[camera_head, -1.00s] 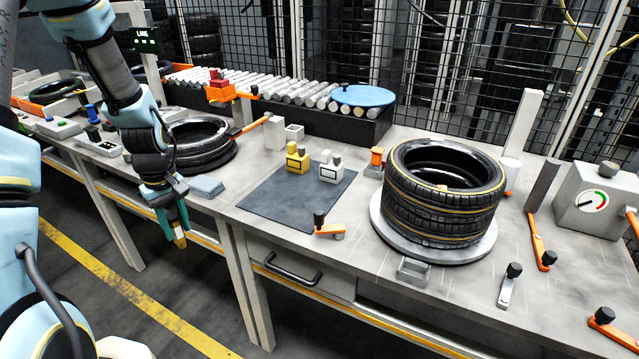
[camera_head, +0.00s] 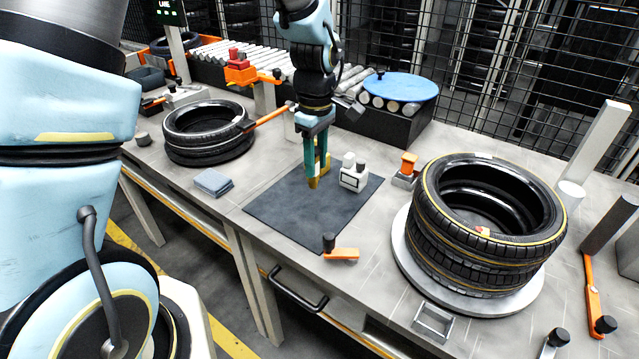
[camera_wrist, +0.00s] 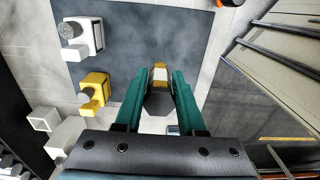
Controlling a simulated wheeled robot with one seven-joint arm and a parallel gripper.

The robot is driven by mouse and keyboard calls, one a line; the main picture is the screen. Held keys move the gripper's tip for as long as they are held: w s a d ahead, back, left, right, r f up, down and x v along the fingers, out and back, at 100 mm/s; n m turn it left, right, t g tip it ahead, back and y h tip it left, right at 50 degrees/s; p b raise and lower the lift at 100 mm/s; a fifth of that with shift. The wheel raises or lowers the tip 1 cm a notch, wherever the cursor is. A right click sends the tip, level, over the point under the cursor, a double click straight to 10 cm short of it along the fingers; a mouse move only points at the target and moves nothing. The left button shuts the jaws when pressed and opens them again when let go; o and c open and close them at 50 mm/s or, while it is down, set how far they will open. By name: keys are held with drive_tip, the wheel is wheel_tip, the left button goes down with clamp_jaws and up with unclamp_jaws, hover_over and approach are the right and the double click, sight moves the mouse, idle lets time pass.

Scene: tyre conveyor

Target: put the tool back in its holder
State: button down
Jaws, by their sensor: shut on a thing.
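My gripper (camera_head: 317,168) is above the dark mat (camera_head: 275,222), pointing down. Its green fingers (camera_wrist: 158,100) are shut on a small tool (camera_wrist: 160,76) with a dark hexagonal end and a yellow and white body. The tool's yellow tip (camera_head: 318,184) sticks out below the fingers, above the mat. A pale hollow square block (camera_wrist: 44,119) lies beyond the mat in the wrist view; I cannot tell whether it is the holder. A yellow capped block (camera_wrist: 95,90) and a white capped block (camera_wrist: 82,38) stand on the mat. The white one also shows in the head view (camera_head: 353,178).
Stacked tyres (camera_head: 485,225) stand on a round plate at right. An orange lever (camera_head: 341,254) lies at the mat's front corner. Rollers and a blue disc (camera_head: 400,87) are behind. The mat's front is clear.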

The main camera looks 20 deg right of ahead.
sight(316, 151)
wheel_tip(316, 151, down, 7)
drive_tip(key=shift+f+p, duration=0.2)
drive_tip(key=shift+p, duration=0.7)
drive_tip(key=shift+f, duration=0.1)
drive_tip(key=c, duration=0.5)
unclamp_jaws()
wheel_tip(316, 151, up, 11)
drive_tip(key=b, duration=0.3)
drive_tip(key=shift+r, duration=0.65)
drive_tip(key=shift+a, duration=0.1)
